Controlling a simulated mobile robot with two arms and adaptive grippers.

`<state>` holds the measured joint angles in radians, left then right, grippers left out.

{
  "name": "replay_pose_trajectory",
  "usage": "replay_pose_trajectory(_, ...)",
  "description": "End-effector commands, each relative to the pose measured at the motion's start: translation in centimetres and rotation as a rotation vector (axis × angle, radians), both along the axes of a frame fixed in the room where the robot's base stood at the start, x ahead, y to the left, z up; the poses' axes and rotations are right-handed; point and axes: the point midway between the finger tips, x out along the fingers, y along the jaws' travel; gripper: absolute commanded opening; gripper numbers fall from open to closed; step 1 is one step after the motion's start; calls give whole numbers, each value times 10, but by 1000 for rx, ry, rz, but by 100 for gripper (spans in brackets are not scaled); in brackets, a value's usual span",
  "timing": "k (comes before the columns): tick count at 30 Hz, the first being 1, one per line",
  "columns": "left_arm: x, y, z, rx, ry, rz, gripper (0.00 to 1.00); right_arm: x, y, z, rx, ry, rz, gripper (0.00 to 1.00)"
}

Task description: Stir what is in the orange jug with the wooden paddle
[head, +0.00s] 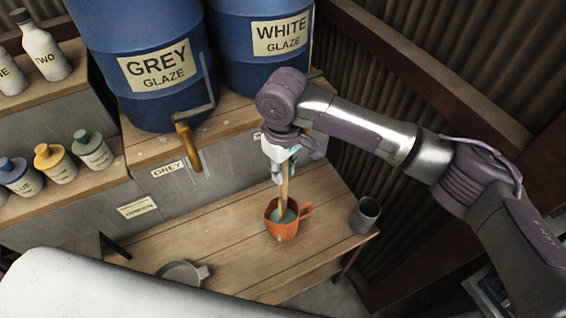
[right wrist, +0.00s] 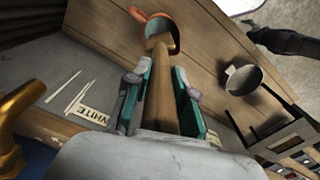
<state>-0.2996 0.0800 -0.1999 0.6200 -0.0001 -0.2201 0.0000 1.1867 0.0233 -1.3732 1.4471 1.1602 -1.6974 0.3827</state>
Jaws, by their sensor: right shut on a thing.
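The orange jug (head: 281,231) stands upright on the wooden bench, its handle to the right, with blue-green liquid inside. My right gripper (head: 281,172) is above it, shut on the wooden paddle (head: 284,191), which hangs nearly upright. The paddle's lower end is inside the jug mouth and the liquid hides its tip. In the right wrist view the paddle (right wrist: 161,85) lies between the teal finger pads of my right gripper (right wrist: 160,95). The jug's orange rim (right wrist: 137,14) shows behind the paddle's end.
A grey cup (head: 365,215) stands right of the jug near the bench edge. A grey pan (head: 182,274) is at the front left. Several bottles (head: 92,149) line the left shelves.

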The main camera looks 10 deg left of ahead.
Motion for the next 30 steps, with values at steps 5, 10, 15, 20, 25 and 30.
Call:
replay_pose_trajectory(5,0,0,-8,0,0,0,70,-1,1,-20,1,2,1,0)
replay_pose_trajectory(10,0,0,-14,0,0,0,70,-1,0,-38,0,2,1,0)
replay_pose_trajectory(15,0,0,-19,0,0,0,70,0,1,-54,1,2,0,0)
replay_pose_trajectory(20,0,0,-23,0,-1,0,70,0,1,-65,1,2,1,0)
replay_pose_trajectory(25,0,0,-25,0,0,0,70,0,1,-72,1,1,1,0)
replay_pose_trajectory(30,0,0,-25,0,0,0,70,0,1,-73,1,1,1,0)
